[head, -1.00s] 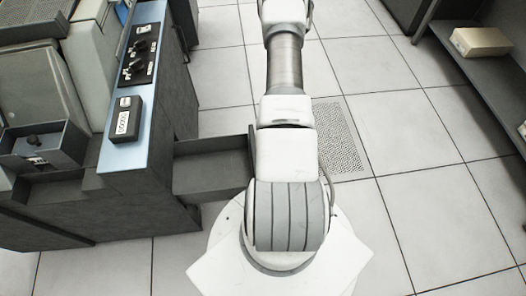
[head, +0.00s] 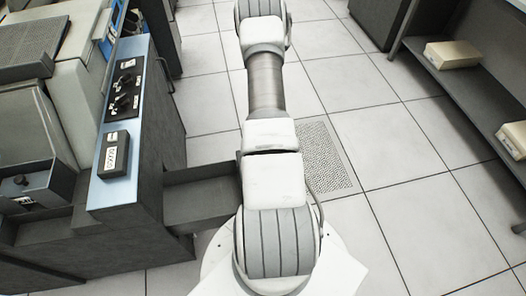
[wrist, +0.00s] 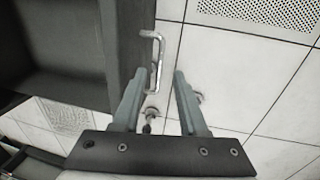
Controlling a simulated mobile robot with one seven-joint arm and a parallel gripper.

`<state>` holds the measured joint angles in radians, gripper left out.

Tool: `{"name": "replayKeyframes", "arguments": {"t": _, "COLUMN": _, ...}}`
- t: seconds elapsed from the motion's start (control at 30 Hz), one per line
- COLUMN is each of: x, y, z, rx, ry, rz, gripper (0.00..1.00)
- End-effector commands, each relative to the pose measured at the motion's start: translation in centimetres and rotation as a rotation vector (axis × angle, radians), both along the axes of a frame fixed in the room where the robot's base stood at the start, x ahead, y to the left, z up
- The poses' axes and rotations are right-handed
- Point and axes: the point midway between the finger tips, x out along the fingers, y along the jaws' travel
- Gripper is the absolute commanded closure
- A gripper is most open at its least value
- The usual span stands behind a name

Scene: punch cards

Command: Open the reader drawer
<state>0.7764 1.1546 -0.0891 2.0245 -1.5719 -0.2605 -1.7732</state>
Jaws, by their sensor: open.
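The dark grey drawer (head: 200,196) stands out from the right side of the blue-topped reader cabinet (head: 150,160) in the head view, its inside visible. In the wrist view the open drawer (wrist: 60,50) fills the upper left, with its front panel facing right. A bright metal loop handle (wrist: 157,55) is on that panel. My gripper (wrist: 160,78) is open, with its two grey fingers apart. The lower end of the handle shows between the fingertips in the picture; I cannot tell whether they touch. In the head view my arm hides the gripper.
A small dark box with a white label (head: 112,155) and a knob panel (head: 124,90) are on the cabinet top. A shelf (head: 465,90) with pale boxes (head: 452,55) stands at the right. The tiled floor between is clear, with a perforated tile (head: 322,155).

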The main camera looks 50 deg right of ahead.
Motion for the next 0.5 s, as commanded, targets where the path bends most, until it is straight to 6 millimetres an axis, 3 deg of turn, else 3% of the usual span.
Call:
{"name": "replayKeyframes", "arguments": {"t": 0.03, "x": -0.1, "y": -0.2, "z": 2.1, "rx": -0.002, "ry": -0.001, "rz": 0.002, "gripper": 0.58}}
{"name": "replayKeyframes", "arguments": {"t": 0.2, "x": -0.5, "y": -0.9, "z": 6.2, "rx": -0.003, "ry": -0.001, "rz": 0.002, "gripper": 0.58}}
{"name": "replayKeyframes", "arguments": {"t": 0.5, "x": -1.1, "y": -1.7, "z": 11.7, "rx": -0.001, "ry": -0.001, "rz": 0.002, "gripper": 0.58}}
